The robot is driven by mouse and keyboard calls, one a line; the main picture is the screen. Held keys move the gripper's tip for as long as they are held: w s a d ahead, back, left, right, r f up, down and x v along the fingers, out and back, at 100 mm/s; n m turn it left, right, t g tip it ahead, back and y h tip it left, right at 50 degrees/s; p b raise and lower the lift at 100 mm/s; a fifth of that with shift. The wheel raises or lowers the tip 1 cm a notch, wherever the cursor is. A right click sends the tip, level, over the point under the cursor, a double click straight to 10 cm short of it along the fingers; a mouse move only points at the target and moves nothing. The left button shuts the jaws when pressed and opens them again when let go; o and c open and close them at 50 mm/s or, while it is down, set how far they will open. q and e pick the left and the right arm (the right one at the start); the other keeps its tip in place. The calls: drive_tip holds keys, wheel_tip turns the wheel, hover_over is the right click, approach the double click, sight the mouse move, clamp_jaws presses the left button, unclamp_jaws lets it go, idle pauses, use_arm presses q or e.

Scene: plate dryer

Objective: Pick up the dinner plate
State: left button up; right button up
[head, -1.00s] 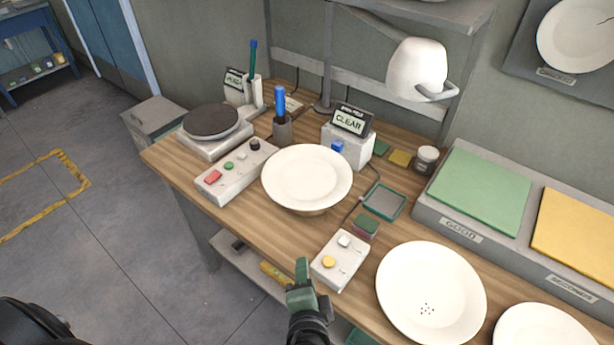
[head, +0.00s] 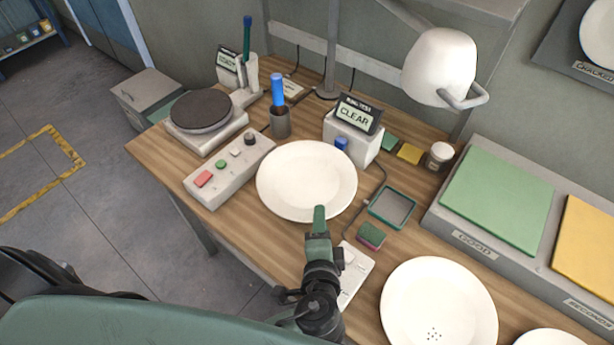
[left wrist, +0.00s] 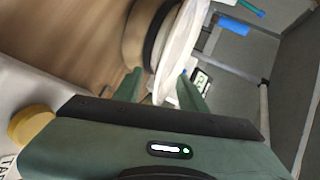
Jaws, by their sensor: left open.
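A white dinner plate (head: 303,177) lies on a round base on the wooden bench in the head view. Two more pale plates are at the lower right, one with several dark dots (head: 438,305) and one cut off by the frame edge (head: 548,339). My left gripper (head: 319,213) is at the near rim of the middle plate. In the left wrist view the plate (left wrist: 180,48) shows almost edge-on, its rim between the open fingers (left wrist: 161,77). I cannot tell whether either finger touches it. My right gripper is not in view.
A control box with buttons (head: 230,168) and a turntable (head: 202,112) stand left of the plate. A CLEAR sign box (head: 352,135), a lamp (head: 440,68) and a small tray (head: 393,207) are behind and right. A white button box (head: 355,275) is partly hidden by my arm.

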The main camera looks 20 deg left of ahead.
use_arm(q)
drive_tip(key=p+x, duration=0.1)
drive_tip(key=x, duration=0.3)
drive_tip(key=shift+w+a+f, duration=0.15)
drive_tip(key=shift+w+f, duration=0.1)
clamp_jaws()
drive_tip(key=shift+s, duration=0.1)
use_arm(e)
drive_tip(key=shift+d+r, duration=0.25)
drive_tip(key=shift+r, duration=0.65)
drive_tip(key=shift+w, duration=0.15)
use_arm(q)
drive_tip(key=shift+r, duration=0.15)
